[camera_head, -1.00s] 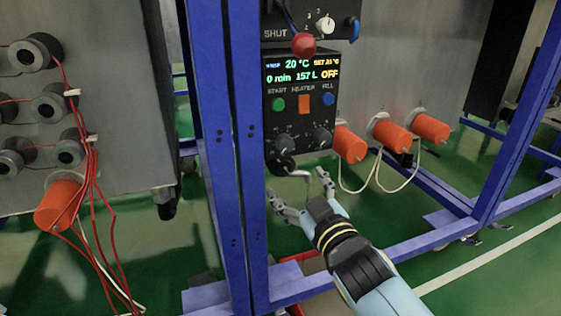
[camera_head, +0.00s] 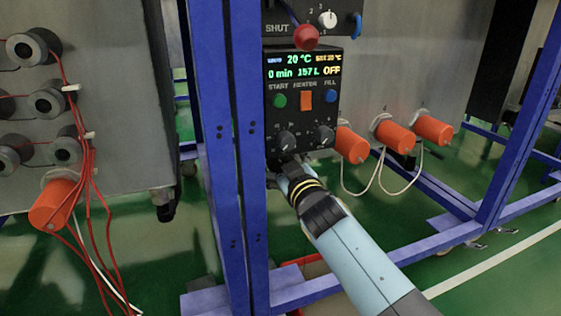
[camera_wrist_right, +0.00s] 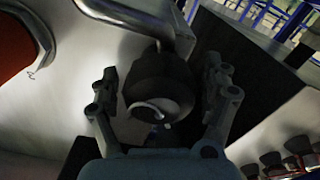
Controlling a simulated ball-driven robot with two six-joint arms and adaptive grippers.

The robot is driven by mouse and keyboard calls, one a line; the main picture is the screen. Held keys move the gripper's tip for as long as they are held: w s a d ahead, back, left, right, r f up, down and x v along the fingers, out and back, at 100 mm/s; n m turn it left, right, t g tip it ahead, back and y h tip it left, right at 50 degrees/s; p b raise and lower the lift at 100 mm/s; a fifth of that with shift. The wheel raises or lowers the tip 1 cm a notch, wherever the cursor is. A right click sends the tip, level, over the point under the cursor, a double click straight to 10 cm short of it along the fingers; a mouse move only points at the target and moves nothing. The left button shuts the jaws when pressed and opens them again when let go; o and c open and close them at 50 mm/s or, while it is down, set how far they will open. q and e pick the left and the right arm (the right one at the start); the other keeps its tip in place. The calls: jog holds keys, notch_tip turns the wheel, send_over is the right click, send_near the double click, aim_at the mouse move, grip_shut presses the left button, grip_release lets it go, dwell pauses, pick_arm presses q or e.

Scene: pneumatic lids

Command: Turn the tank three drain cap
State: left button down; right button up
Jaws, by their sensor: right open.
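My right gripper (camera_head: 283,167) is up under the control panel, its fingers mostly hidden behind my own wrist in the head view. In the right wrist view a dark rounded cap (camera_wrist_right: 160,82) with a pale curved piece on its face sits at the end of a metal pipe; I take it to be the drain cap, though no number shows. My right gripper's fingers (camera_wrist_right: 161,98) stand open on either side of it, with gaps visible. In the head view the cap is hidden by my gripper. My left gripper is not in view.
The black control panel (camera_head: 304,110) with display, buttons and dials is just above my right gripper. Blue frame posts (camera_head: 240,190) stand close on the left. Several orange plugs with white cables (camera_head: 392,136) are to the right. Red cables (camera_head: 90,190) hang at the left.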

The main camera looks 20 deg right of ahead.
jog(key=c, duration=1.2)
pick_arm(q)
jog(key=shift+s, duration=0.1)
pick_arm(e)
jog(key=shift+o, duration=0.2)
jog(key=shift+m, duration=0.4)
jog(key=shift+r+m, duration=0.1)
jog(key=shift+m, duration=0.4)
jog(key=m+p, duration=0.1)
jog(key=m, duration=0.2)
jog(key=shift+p, duration=0.35)
jog(key=shift+m+p, duration=0.6)
jog(key=shift+m, duration=0.3)
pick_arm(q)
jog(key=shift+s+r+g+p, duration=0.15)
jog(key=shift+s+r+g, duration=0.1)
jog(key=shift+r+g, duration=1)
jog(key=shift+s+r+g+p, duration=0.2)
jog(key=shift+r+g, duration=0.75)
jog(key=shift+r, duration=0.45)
pick_arm(e)
jog(key=shift+m, duration=0.5)
